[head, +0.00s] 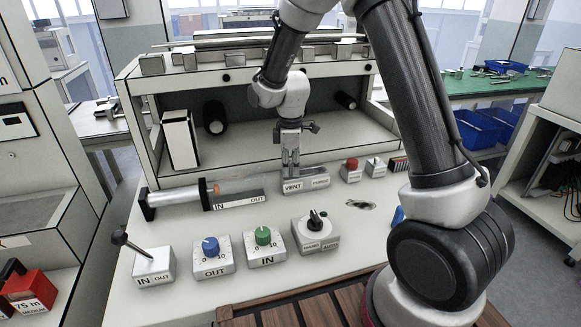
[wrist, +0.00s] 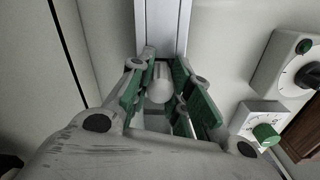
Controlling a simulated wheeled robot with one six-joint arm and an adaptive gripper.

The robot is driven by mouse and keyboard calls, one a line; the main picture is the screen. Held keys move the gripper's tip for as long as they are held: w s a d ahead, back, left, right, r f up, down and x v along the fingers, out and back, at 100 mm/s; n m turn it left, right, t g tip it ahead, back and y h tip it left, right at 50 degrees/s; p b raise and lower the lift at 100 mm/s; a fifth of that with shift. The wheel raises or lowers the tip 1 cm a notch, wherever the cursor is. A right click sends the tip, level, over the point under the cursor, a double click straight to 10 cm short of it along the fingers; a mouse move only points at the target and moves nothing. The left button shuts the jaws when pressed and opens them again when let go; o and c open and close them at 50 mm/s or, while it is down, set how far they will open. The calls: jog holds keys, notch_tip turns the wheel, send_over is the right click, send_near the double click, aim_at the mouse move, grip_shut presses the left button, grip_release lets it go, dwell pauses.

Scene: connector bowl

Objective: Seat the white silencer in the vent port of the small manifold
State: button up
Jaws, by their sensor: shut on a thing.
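My gripper (head: 291,163) points down over the small manifold (head: 304,183), whose front carries a VENT label at left and a second label at right. In the wrist view its green-padded fingers (wrist: 160,92) are closed around the white silencer (wrist: 160,84), seen as a pale rounded cylinder. The fingertips are at the top of the manifold, above the VENT side. The fingers hide the silencer's lower end and the vent port, so I cannot tell whether the silencer is in the port or just above it.
Left of the manifold lies a cylinder unit (head: 235,197) marked IN and OUT. A red button (head: 351,165) stands to the right. In front are a blue knob (head: 211,247), a green knob (head: 263,237) and a black selector (head: 316,221). A shelf unit stands behind.

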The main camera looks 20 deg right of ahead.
jog(key=o, duration=0.9)
jog(key=shift+f, duration=0.15)
jog(key=shift+c, duration=0.2)
